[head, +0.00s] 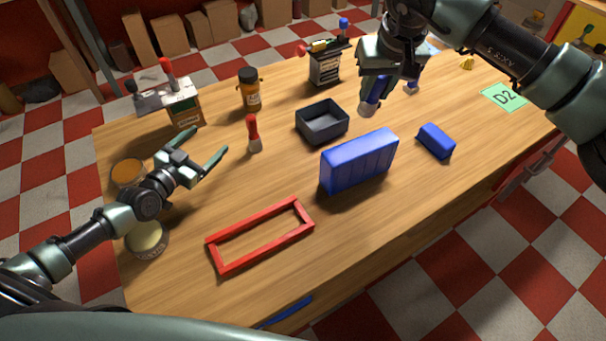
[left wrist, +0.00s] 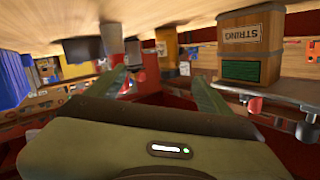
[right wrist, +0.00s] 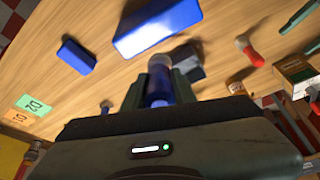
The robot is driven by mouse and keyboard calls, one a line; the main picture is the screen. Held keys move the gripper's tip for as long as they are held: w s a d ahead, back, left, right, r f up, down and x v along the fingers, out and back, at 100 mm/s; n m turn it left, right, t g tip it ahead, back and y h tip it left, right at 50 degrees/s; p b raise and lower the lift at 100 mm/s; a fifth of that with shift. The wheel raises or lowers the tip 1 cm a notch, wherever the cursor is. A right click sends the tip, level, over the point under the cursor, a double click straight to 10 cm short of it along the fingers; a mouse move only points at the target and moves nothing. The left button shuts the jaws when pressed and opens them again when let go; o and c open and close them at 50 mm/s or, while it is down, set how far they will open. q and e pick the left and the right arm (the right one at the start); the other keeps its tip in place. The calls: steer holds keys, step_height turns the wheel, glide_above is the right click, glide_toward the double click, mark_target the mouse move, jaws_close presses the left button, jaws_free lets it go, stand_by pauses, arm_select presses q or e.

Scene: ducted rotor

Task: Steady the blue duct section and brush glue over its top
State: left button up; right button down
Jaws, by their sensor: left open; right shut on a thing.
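The blue duct section (head: 358,162) stands on the wooden table right of centre, and part of it shows in the right wrist view (right wrist: 155,25). My right gripper (head: 374,90) is shut on a blue-handled brush (head: 369,106), held with its pale tip down, above and behind the duct section and apart from it. The brush also shows between the fingers in the right wrist view (right wrist: 159,90). My left gripper (head: 206,143) is open and empty over the left of the table, well away from the duct section. Its two fingers also show in the left wrist view (left wrist: 160,80).
A smaller blue block (head: 435,141) lies right of the duct section. A dark open tray (head: 322,125) is behind it, and a red frame (head: 260,236) lies front left. A red-handled brush (head: 253,132) stands mid-table. Jars (head: 250,88) and boxes line the back and left.

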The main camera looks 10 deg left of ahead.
mark_target(342, 171)
arm_select(q)
steer(key=d+g+h, duration=0.1)
steer(key=d, duration=0.4)
steer(key=d+m+g+h, duration=0.1)
steer(key=d+h, duration=0.1)
steer(key=d, duration=0.3)
steer(key=d+m+g+h, duration=0.1)
steer(key=d, duration=0.5)
steer(key=shift+s+f, duration=0.1)
steer(key=shift+f, duration=0.05)
steer(key=s+d+g+h, duration=0.1)
steer(key=d, duration=0.2)
steer(key=s+d+m+g+h, duration=0.1)
steer(key=d, duration=0.3)
steer(key=s+d+m+g+h, duration=0.1)
steer(key=d, duration=0.3)
steer(key=shift+s+d+r+g, duration=0.2)
steer(key=shift+s+r+g, duration=0.15)
steer(key=shift+g, duration=0.05)
steer(key=shift+w+d+f, duration=0.1)
steer(key=shift+d, duration=0.2)
steer(key=x, duration=1.1)
steer(key=shift+d, duration=0.2)
steer(key=c, duration=1.6)
